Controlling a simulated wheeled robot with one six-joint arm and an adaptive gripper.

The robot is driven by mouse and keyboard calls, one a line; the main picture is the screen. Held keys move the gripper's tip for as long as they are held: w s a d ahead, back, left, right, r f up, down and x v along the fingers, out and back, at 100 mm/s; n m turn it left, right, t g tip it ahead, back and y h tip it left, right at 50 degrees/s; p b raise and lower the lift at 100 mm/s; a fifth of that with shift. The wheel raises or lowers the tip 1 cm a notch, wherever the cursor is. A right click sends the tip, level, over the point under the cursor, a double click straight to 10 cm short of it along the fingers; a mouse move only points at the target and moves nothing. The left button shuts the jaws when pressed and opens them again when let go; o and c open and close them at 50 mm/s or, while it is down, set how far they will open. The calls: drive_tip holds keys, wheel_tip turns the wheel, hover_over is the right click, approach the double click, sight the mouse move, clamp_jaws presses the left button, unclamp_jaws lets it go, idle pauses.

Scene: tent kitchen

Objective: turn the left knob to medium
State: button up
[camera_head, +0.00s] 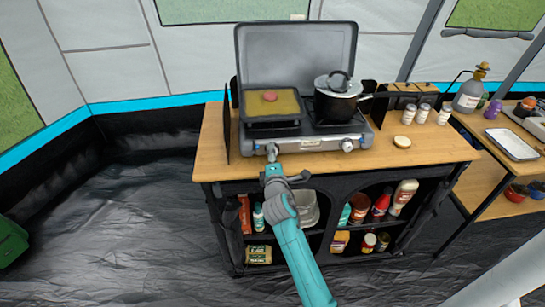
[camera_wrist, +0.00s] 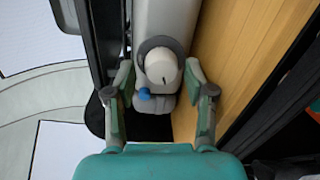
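The camp stove (camera_head: 308,140) stands on the wooden counter with its lid up. Its left knob (camera_head: 272,150) is at the front panel's left end, partly hidden by my gripper (camera_head: 272,167) in the head view. In the wrist view the left knob (camera_wrist: 160,66) is a pale round knob with a dark ring, pointing straight toward the camera. My gripper (camera_wrist: 159,72) is open, with one finger on each side of the knob. Small gaps seem to show between fingers and knob.
A griddle with a pinkish round item (camera_head: 270,96) is on the left burner. A lidded black pot (camera_head: 338,97) is on the right one, its handle pointing right. Shakers (camera_head: 423,112) and a small round item (camera_head: 402,141) stand right of the stove. Shelves below hold bottles and jars.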

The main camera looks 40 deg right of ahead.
drive_tip(key=shift+f+m, duration=0.15)
drive_tip(key=shift+m, duration=0.15)
drive_tip(key=m, duration=0.4)
drive_tip(key=shift+m, duration=0.3)
drive_tip(key=m, duration=0.5)
drive_tip(key=shift+d+t+y, duration=0.1)
drive_tip(key=shift+t+y, duration=0.2)
drive_tip(key=shift+y, duration=0.1)
drive_tip(key=m, duration=0.5)
drive_tip(key=shift+s+m, duration=0.1)
drive_tip(key=shift+m, duration=0.2)
drive_tip(key=m, duration=0.5)
drive_tip(key=shift+d+t, duration=0.1)
drive_tip(key=shift+t, duration=0.2)
drive_tip(key=s+a+f+n+y, duration=0.2)
drive_tip(key=s+a+f, duration=0.1)
drive_tip(key=s+a, duration=0.6)
drive_tip(key=s+a+f+n+y, duration=0.2)
drive_tip(key=s+a, duration=0.6)
drive_tip(key=s, duration=0.7)
drive_tip(key=shift+a+f+y, duration=0.4)
drive_tip(key=shift+f+y, duration=0.1)
drive_tip(key=shift+f, duration=0.8)
drive_tip(key=shift+s, duration=0.1)
